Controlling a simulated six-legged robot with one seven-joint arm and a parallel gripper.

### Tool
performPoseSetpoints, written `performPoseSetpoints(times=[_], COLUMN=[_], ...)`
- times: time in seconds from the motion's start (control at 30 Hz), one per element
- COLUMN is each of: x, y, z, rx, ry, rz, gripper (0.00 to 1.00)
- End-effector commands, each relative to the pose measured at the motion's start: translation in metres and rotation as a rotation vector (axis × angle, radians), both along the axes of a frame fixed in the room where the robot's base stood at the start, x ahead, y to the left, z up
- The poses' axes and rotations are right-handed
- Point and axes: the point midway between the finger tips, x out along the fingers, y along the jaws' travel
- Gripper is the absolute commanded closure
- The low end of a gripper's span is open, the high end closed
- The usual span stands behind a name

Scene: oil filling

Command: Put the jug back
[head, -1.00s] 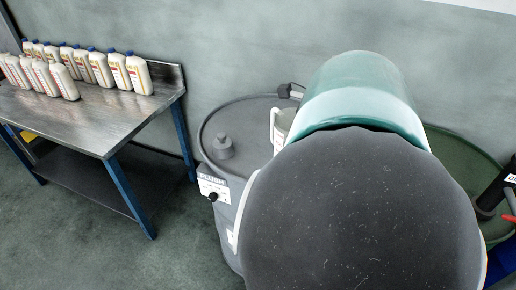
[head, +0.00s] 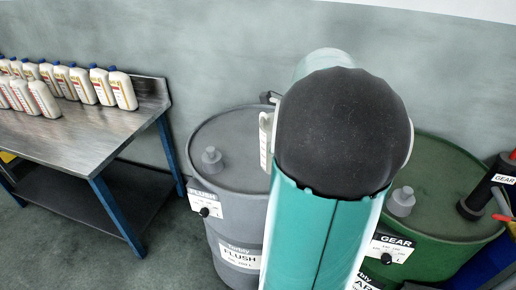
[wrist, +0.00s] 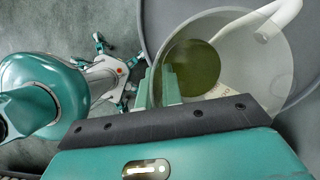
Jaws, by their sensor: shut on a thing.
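The jug (wrist: 243,60) is a whitish, translucent open vessel, seen from above in the wrist view. A curved white handle or spout sticks out at its upper right, and olive-coloured liquid shows at the bottom. My gripper (wrist: 158,88) is shut on the jug's near left side. In the head view a strip of the jug (head: 265,142) with red markings shows left of my arm, above the grey drum. My arm hides the rest of it and my gripper there.
The grey FLUSH drum (head: 228,150) stands left of my arm and the green GEAR drum (head: 440,180) right of it. A dark pump with a red handle (head: 493,187) is at the far right. A steel table (head: 100,125) holds several white bottles (head: 78,84) at left.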

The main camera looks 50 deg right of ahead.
Motion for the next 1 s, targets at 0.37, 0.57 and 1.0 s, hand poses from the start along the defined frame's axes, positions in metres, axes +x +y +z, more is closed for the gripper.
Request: performPoseSetpoints(times=[0.37,0.57,1.0], x=[0.025,0.025,0.025], y=[-0.017,-0.017,-0.016], z=[-0.033,-0.060,-0.065], rx=[-0.001,-0.001,0.000], ry=[-0.002,-0.002,-0.001], rz=[0.000,0.001,0.002], gripper=[1.00,1.00,0.81])
